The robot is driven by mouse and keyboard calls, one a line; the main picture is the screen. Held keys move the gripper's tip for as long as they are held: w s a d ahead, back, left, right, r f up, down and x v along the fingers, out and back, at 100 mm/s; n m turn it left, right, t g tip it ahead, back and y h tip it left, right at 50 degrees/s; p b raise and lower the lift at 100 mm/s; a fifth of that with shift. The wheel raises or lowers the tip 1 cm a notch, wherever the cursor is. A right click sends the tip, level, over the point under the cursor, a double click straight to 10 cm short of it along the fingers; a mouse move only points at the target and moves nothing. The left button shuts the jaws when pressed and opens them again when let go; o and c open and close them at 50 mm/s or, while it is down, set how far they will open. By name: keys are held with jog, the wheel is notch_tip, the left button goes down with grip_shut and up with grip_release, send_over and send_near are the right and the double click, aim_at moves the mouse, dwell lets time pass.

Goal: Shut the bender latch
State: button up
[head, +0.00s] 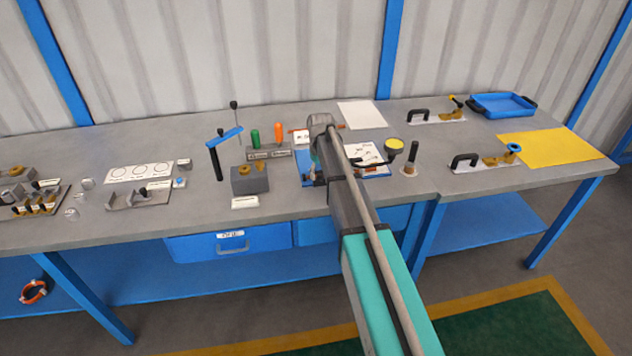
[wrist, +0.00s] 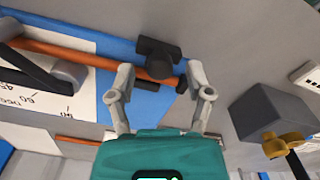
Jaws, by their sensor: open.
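The bender has a blue base (head: 376,171) with a white marked sheet, partly hidden behind my arm. In the wrist view its blue base (wrist: 110,28) carries an orange-brown tube (wrist: 95,61) and a grey rounded part (wrist: 66,76). A black block with a round knob (wrist: 160,60), seemingly the latch, sits at the tube's right end. My gripper (wrist: 160,78) is open, its two grey fingers on either side of the knob in the picture. Contact cannot be told. In the head view my arm hides most of the gripper.
A grey block (head: 250,180) with a brass-coloured part stands left of the bender, beside a blue-topped lever stand (head: 226,137). A black upright post (head: 411,157) stands to the right. Toggle clamps, a yellow mat (head: 552,146) and a blue tray (head: 503,105) lie farther right.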

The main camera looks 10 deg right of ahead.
jog(key=shift+f+b, duration=0.55)
jog(key=shift+f, duration=0.2)
grip_shut()
